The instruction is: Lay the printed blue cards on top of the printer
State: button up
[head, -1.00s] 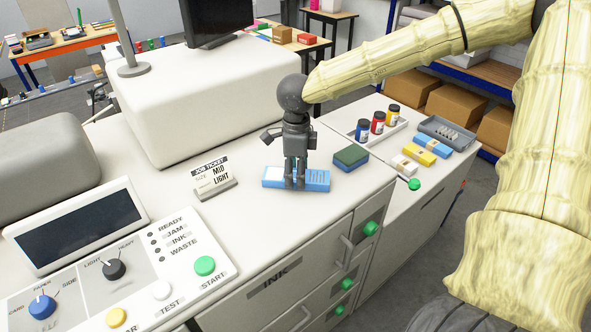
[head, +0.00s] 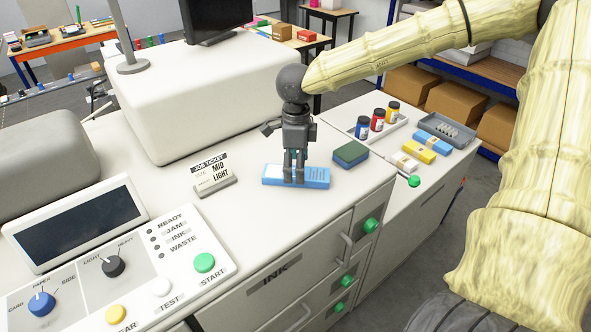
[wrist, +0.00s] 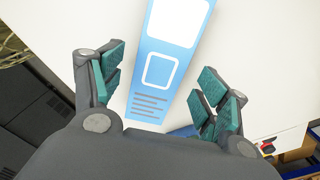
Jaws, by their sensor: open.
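The printed blue cards (head: 318,178) lie flat as one light-blue stack on the white printer top (head: 245,215). In the wrist view the cards (wrist: 175,50) show a white panel, a white outline and printed lines. My gripper (head: 293,178) points down over the left-middle part of the cards. In the wrist view my gripper (wrist: 160,78) is open, one finger on each side of the stack, with gaps to both edges. The fingers hide part of the cards in the head view. I cannot tell how far the fingertips are above the printer top.
A job ticket stand (head: 213,176) is left of the cards and a green-topped block (head: 350,154) is right. The control panel (head: 150,270) is at front left. Ink bottles (head: 377,120), a grey tray (head: 447,130) and small packs (head: 420,150) are on the right-hand counter.

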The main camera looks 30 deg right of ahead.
notch_tip(320, 180, up, 11)
jog(key=b, duration=0.2)
jog(key=shift+f, duration=0.1)
dwell(0.6)
